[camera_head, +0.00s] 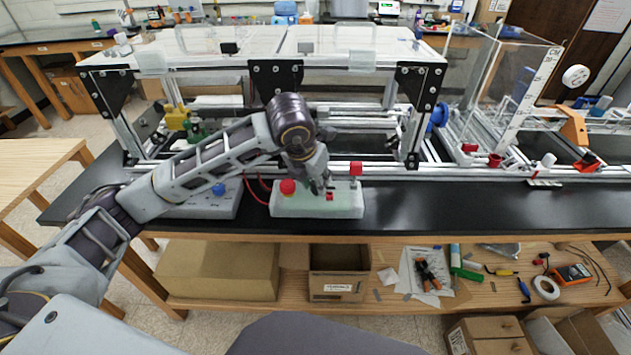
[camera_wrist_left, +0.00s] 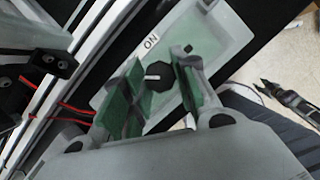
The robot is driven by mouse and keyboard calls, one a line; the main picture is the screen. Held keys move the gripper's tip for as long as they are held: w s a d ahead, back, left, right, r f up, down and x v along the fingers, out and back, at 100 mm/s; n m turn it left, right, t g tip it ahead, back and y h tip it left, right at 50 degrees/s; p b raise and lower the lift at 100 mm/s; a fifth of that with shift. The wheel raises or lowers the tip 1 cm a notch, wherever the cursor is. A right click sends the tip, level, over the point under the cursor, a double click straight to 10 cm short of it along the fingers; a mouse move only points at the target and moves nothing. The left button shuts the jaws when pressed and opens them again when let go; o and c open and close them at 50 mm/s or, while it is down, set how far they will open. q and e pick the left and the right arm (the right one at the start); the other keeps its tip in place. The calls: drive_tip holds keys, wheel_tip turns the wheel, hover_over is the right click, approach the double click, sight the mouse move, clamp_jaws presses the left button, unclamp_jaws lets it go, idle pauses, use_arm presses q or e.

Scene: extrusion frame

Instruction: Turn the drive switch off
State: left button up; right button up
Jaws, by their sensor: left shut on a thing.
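The drive switch (camera_wrist_left: 160,89) is a dark many-sided knob with a white pointer mark on its left part in the left wrist view. It sits on a pale green control box (camera_head: 290,207), which stands on the black bench top; an ON label (camera_wrist_left: 150,44) is printed above the knob in the wrist view. My left gripper (camera_head: 324,189) points down at the box. In the wrist view its green-padded fingers (camera_wrist_left: 159,65) stand on either side of the knob, shut on it. In the head view the gripper hides the knob.
A red button (camera_head: 288,187) is on the box's left, and a red block (camera_head: 356,168) stands at its back right. A grey box with a blue knob (camera_head: 219,189) is to the left. The extrusion frame (camera_head: 335,170) rises close behind.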

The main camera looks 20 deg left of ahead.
idle(0.3)
use_arm(q)
drive_tip(key=o, duration=1)
drive_tip(key=shift+v, duration=6)
drive_tip(key=shift+f, duration=0.1)
